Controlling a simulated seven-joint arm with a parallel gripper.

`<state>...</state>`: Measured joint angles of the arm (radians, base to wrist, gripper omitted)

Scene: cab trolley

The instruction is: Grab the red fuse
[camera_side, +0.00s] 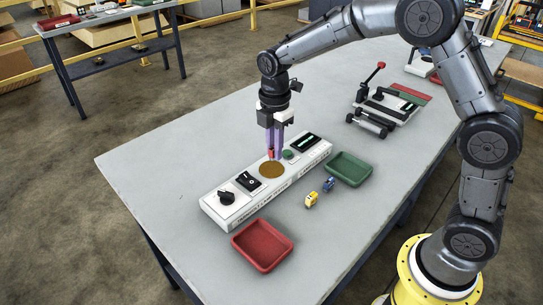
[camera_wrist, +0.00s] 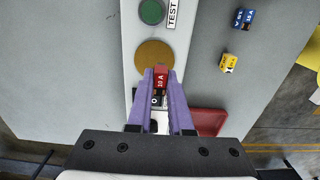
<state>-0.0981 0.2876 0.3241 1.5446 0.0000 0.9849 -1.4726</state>
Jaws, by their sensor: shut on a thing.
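The red fuse (camera_wrist: 160,79), marked 10 A, is between the purple fingers of my gripper (camera_wrist: 160,73) in the wrist view. In the side view the red fuse (camera_side: 271,154) shows at the fingertips of my gripper (camera_side: 273,153), over the white panel near the round brass disc (camera_side: 271,170). My gripper is shut on the fuse and points down. Whether the fuse touches the panel or hangs just above it, I cannot tell.
The white panel (camera_side: 236,205) also bears a black knob, a switch and a green button (camera_side: 288,154). A yellow fuse (camera_side: 311,200) and a blue fuse (camera_side: 328,184) lie in front. A red tray (camera_side: 236,243) and a green tray (camera_side: 331,171) stand nearby. A lever device (camera_side: 370,82) is behind.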

